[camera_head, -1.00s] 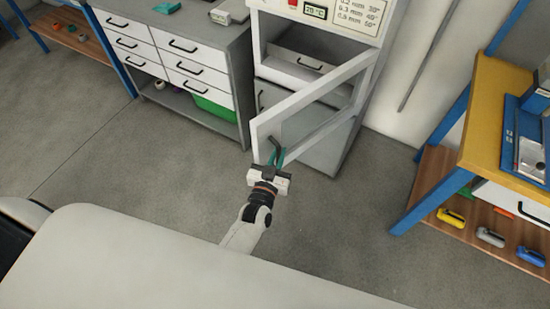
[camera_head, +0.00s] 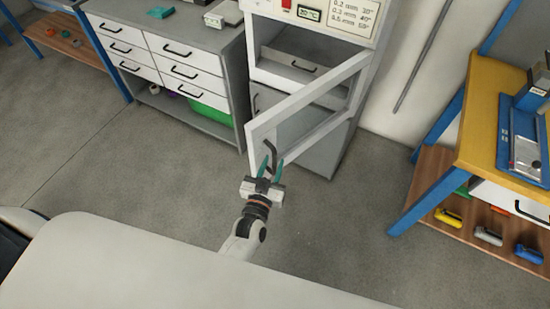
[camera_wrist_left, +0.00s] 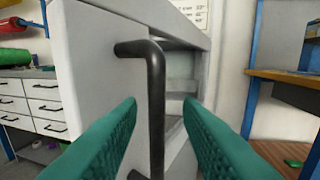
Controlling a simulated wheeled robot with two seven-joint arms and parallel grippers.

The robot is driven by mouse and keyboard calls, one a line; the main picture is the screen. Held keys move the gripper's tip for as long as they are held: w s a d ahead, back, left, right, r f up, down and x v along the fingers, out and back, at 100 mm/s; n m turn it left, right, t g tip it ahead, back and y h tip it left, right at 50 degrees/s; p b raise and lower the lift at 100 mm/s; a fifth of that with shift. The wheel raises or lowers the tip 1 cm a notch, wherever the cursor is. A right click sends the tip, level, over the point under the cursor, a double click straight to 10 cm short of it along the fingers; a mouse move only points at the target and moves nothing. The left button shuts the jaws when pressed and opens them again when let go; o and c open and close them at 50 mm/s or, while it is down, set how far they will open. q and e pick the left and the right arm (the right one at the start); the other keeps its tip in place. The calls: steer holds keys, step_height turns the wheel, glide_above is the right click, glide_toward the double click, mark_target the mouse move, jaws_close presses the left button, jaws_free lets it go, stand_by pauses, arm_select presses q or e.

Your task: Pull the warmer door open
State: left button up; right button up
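The warmer door (camera_head: 308,105) stands open, swung out from the white warmer cabinet (camera_head: 345,25), with its free edge toward me. Its dark bar handle (camera_head: 270,155) is near that free edge. My left gripper (camera_head: 271,166) is at the handle with its teal fingers spread. In the left wrist view the black handle (camera_wrist_left: 156,105) runs upright between the open fingers of my left gripper (camera_wrist_left: 160,125), with a gap on both sides. The door (camera_wrist_left: 95,80) is just beyond the handle. My right gripper is not in view.
A grey cabinet with white drawers (camera_head: 178,50) stands left of the warmer. A yellow-topped bench (camera_head: 480,120) with blue legs is at the right, with several coloured tools on its lower shelf (camera_head: 480,222). The floor (camera_head: 340,225) between is clear.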

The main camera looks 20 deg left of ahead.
arm_select(q)
steer(key=s, duration=0.9)
steer(key=shift+b, duration=0.45)
steer(key=shift+d, duration=0.1)
